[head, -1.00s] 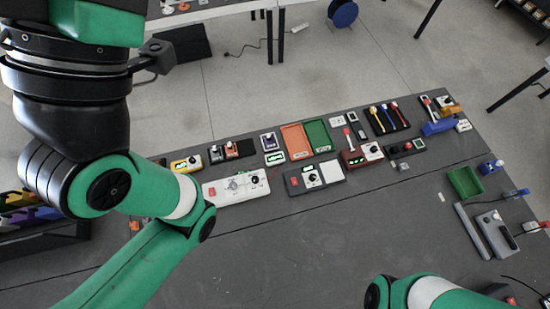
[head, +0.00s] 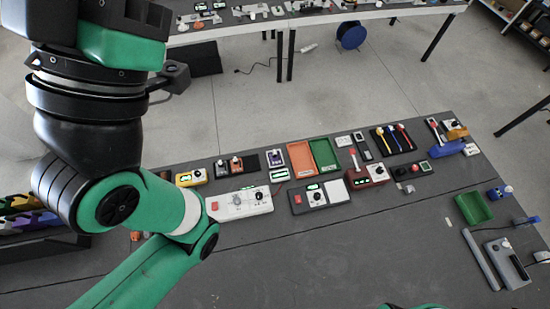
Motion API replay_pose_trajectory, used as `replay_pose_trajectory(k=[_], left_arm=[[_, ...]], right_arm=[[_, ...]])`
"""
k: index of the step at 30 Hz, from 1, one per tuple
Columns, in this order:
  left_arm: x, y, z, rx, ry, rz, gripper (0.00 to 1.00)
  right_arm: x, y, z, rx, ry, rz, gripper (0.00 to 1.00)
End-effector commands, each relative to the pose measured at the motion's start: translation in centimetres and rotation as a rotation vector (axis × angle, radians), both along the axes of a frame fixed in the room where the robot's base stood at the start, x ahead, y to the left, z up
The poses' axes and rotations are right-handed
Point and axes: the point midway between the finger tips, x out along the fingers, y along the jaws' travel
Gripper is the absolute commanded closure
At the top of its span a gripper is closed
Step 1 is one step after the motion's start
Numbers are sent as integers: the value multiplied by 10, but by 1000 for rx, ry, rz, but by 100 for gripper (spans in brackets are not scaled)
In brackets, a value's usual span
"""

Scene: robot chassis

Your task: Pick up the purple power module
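A small module with a purple frame and a pale face (head: 275,158) lies on the dark grey table in the head view, left of the orange tray. It looks like the purple power module; its fine details are too small to read. Nothing is touching it that I can see. My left arm comes in at the left, but its gripper is outside the picture. Only a sliver of my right arm shows at the bottom edge, and its gripper is also out of view.
An orange tray (head: 301,158) and a green tray (head: 323,153) stand right of the module. A white panel (head: 240,204) and a dark control box (head: 316,196) lie in front. A rack with yellow and purple pieces (head: 35,222) is at far left. The table's front middle is clear.

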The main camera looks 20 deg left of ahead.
Motion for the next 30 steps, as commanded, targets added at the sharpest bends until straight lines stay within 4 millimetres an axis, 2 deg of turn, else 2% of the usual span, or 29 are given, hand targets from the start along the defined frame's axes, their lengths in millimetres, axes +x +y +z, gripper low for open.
replay_pose_trajectory(k=[8, 18, 30], left_arm=[[0, 0, 0, 0, 0, 0, 100], [0, 0, 0, 0, 0, 0, 39], [0, 1, 0, -42, 2, -41, 38]], right_arm=[[0, 0, 0, 0, 0, 0, 50], [0, 0, 0, 0, 0, 0, 50], [0, 0, 0, 0, 0, 0, 50]])
